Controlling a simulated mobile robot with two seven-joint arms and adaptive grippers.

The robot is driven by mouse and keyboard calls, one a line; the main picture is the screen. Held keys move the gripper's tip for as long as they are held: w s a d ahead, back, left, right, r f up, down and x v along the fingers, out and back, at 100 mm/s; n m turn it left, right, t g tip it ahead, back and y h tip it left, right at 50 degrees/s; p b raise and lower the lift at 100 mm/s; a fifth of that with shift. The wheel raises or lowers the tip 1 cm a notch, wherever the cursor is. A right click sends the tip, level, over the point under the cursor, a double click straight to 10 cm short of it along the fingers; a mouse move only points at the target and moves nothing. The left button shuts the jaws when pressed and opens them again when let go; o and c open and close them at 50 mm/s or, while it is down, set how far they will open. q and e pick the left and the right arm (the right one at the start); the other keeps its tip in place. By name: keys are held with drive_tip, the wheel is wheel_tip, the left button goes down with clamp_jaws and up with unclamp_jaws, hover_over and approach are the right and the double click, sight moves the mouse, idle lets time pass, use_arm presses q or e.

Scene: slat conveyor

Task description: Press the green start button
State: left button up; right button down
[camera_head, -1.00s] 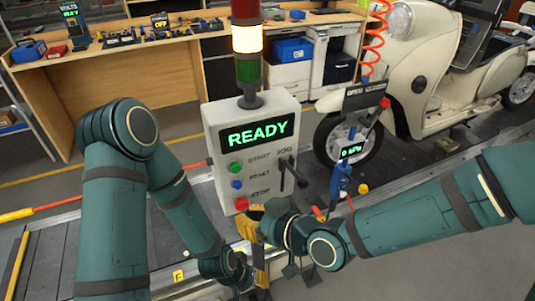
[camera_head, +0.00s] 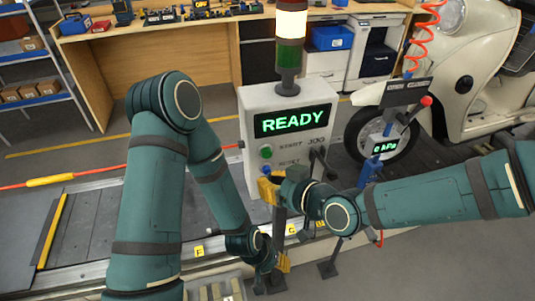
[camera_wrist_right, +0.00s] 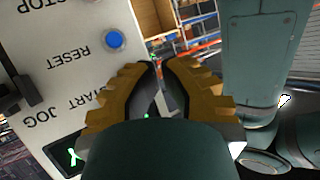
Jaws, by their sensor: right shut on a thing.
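The control box (camera_head: 292,107) stands upright with a lit READY display. Its green start button (camera_head: 266,152) shows on the left of its face, beside the START label. The blue reset button (camera_head: 267,169) is below it and shows in the right wrist view (camera_wrist_right: 114,40). My right gripper (camera_head: 268,188) has yellow fingers at the box's left side, just below the blue button. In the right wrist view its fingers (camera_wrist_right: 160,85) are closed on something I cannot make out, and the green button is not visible. My left gripper (camera_head: 283,262) is low, in front of the box, mostly hidden.
A black lever (camera_head: 322,160) sticks out on the box's right side. A signal tower (camera_head: 289,45) rises above it. The conveyor slats (camera_head: 95,228) at left are clear.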

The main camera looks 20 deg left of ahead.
sight(267, 154)
drive_tip(key=shift+w+a+b, duration=0.15)
drive_tip(key=shift+w+a, duration=0.45)
drive_tip(key=shift+w, duration=0.25)
drive_tip(key=shift+w+a+b, duration=0.15)
drive_tip(key=shift+w+a, duration=0.4)
drive_tip(key=shift+w, duration=0.25)
drive_tip(key=shift+w+a, duration=0.1)
drive_tip(key=shift+w, duration=0.05)
drive_tip(key=shift+w+a+b, duration=0.15)
drive_tip(key=shift+w+b, duration=0.05)
drive_tip(key=shift+b, duration=0.1)
